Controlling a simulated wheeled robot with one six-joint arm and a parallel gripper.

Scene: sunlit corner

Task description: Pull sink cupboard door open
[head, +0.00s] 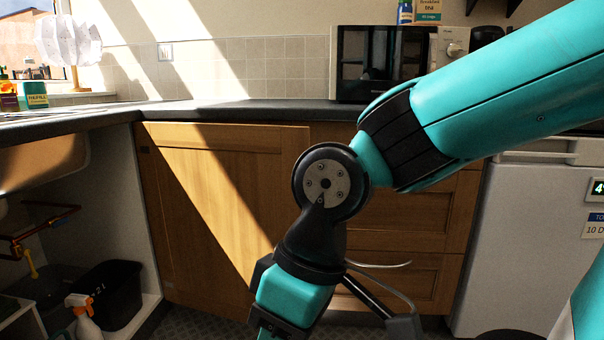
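The sink cupboard stands open at the left of the head view, with its pale inner side panel (126,203) showing. Under the sink basin (45,160) I see its dark inside. A wooden door (215,190) stands just right of the opening, with a dark hinge-like fitting near its upper left edge. I cannot tell whether this is the sink cupboard's own door or a neighbouring one. My arm crosses in front of its right side and bends down to the bottom edge. My gripper's fingertips are not visible, so its hold is hidden.
A black bin (112,290), a spray bottle (84,318) and red pipes (40,228) are in the cupboard. Wooden drawers (425,215) and a white appliance (510,240) stand to the right. The dark worktop (225,110) runs above, carrying a microwave (385,65).

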